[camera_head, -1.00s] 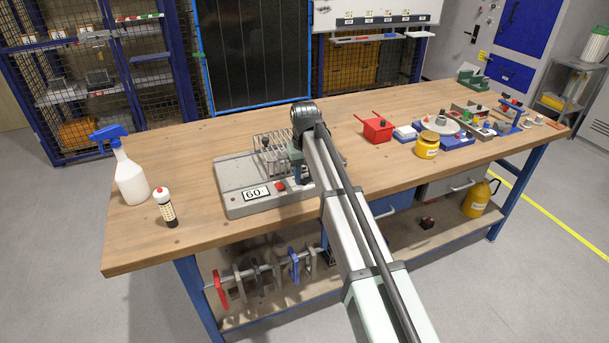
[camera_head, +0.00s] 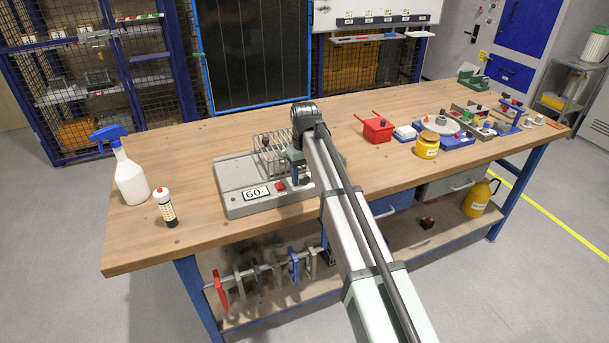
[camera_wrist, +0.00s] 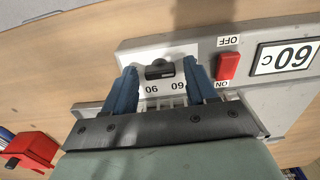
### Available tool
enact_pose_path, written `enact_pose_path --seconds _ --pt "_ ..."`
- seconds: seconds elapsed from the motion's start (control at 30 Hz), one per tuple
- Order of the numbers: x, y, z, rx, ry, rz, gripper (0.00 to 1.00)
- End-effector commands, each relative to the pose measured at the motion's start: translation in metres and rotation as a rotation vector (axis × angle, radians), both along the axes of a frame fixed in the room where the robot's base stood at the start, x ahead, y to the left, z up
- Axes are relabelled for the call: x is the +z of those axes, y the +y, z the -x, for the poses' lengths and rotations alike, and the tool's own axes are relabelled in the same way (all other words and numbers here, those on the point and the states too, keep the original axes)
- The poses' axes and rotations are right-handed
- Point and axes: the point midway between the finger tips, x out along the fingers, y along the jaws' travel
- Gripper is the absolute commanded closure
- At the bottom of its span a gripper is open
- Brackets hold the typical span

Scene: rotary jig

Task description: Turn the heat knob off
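The heat knob (camera_wrist: 159,70) is a small black knob on the grey device's panel, with printed numbers 60 and 90 beside it. My gripper (camera_wrist: 160,72) has two blue fingers, spread apart, one on each side of the knob with gaps between. In the head view my gripper (camera_head: 298,172) is over the right part of the grey heating device (camera_head: 235,178), and my arm hides the knob there. A red switch (camera_wrist: 228,67) sits between the OFF and ON labels. The display (camera_wrist: 287,57) reads 60 C.
A wire rack (camera_head: 270,150) stands on the device. A spray bottle (camera_head: 130,180) and a small capped bottle (camera_head: 165,207) stand to the left. A red box (camera_head: 377,131) and a yellow jar (camera_head: 427,146) stand to the right.

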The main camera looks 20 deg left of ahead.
Motion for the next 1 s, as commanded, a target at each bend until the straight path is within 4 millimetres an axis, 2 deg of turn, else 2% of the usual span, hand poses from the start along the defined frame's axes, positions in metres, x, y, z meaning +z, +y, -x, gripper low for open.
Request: enact_pose_path --seconds 0.3,0.47,1.0 --pt "0.001 0.000 0.000 -0.001 0.000 0.000 0.38" --pt "0.013 0.001 -0.001 -0.001 -0.001 -0.001 0.38" --pt "0.111 0.001 -0.001 -0.001 -0.001 -0.001 0.38"
